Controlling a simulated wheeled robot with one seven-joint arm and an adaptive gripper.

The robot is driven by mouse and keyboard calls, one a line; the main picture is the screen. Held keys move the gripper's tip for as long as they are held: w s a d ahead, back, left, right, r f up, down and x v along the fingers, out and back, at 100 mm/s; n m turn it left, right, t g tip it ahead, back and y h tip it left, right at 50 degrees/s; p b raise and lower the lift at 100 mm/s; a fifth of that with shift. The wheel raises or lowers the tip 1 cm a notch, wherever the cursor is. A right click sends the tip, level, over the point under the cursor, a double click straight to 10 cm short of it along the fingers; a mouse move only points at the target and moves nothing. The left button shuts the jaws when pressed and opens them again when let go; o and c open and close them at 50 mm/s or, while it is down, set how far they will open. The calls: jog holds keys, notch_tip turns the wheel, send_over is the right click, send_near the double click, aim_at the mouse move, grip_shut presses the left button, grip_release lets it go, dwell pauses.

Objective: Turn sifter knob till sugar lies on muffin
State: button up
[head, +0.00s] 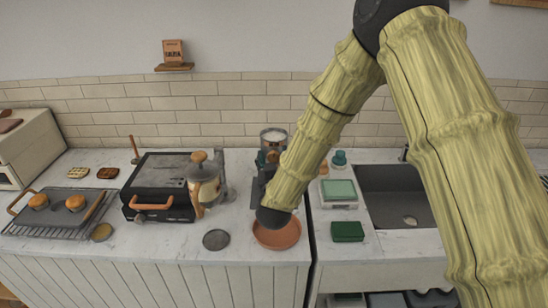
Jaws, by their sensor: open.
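The sifter (204,188) is a pale metal-looking cylinder with a round wooden knob (200,156) on top and a wooden handle low on its front. It stands before the right end of a black press, beside a grey upright stand (220,165). Two orange-brown muffins (38,201) sit in a dark tin on a wire rack at the far left. No white sugar can be made out on them at this size. My forearm comes down right of the sifter and ends at a dark wrist joint over the terracotta dish. My gripper cannot be made out beyond it.
The black press (158,187) with a copper handle stands left of the sifter. A terracotta dish (277,236) and a grey disc (216,239) lie near the counter's front edge. A dark machine with a jar (273,137) is partly hidden by my forearm. A sink (395,195) is at right.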

jog(key=c, duration=1)
jog(key=shift+c, duration=0.2)
jog(key=shift+f+b, duration=0.1)
jog(key=shift+b, duration=0.3)
